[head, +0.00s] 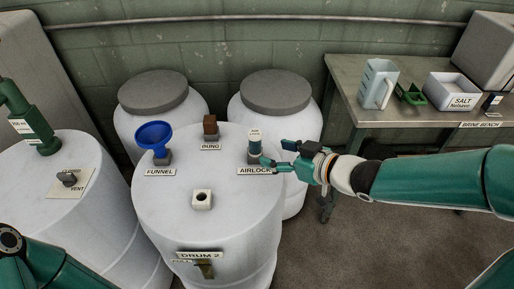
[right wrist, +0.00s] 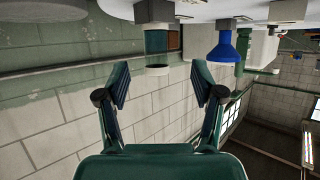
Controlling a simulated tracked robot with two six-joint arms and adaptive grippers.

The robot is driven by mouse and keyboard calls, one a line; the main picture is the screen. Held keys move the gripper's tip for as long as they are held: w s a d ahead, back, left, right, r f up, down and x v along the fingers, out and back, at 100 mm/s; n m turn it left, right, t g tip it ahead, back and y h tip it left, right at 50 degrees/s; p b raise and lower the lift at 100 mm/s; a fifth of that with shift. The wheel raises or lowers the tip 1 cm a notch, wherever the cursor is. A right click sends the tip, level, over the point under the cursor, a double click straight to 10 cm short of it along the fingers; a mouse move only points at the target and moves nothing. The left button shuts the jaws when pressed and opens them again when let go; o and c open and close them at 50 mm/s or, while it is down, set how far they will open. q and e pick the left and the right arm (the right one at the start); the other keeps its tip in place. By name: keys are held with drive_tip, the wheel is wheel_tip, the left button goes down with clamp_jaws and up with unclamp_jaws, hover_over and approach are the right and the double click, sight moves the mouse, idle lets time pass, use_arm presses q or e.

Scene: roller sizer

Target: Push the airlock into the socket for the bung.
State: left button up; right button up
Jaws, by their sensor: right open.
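The airlock (head: 255,142), a small grey-teal cylinder with a white label, stands upright in its holder behind the AIRLOCK plate on the drum (head: 232,232). My right gripper (head: 272,154) is open and empty, just right of the airlock in the head view. In the right wrist view, which is upside down, the airlock (right wrist: 157,52) lies ahead between the open fingers (right wrist: 160,84). The brown bung (head: 210,126) stands in the holder behind the BUNG plate. A white square socket (head: 202,199) with a dark, empty hole sits near the middle of the drum top. My left gripper is out of view.
A blue funnel (head: 154,136) stands left of the bung. Two grey-lidded drums (head: 153,92) are behind. A left drum (head: 103,220) carries a VENT plate and a green fitting (head: 43,137). A bench (head: 350,95) with a jug and salt tub is at right.

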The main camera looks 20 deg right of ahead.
sight(260, 141)
drive_tip(key=x, duration=0.3)
drive_tip(key=shift+w+a+b, duration=0.1)
drive_tip(key=shift+a+b, duration=0.1)
drive_tip(key=shift+b, duration=0.1)
drive_tip(key=shift+w+d+b+x, duration=0.1)
drive_tip(key=shift+d+b+x, duration=0.05)
drive_tip(key=shift+x, duration=1.2)
drive_tip(key=shift+w+d+b+x, duration=0.15)
drive_tip(key=shift+x, duration=1.2)
drive_tip(key=shift+r, duration=0.2)
drive_tip(key=c, duration=1.2)
drive_tip(key=shift+r+p, duration=0.45)
drive_tip(key=shift+r, duration=0.4)
wheel_tip(260, 141, up, 18)
drive_tip(key=p, duration=1.1)
drive_tip(key=shift+r+p, duration=0.2)
drive_tip(key=shift+p, duration=0.15)
drive_tip(key=shift+f, duration=0.1)
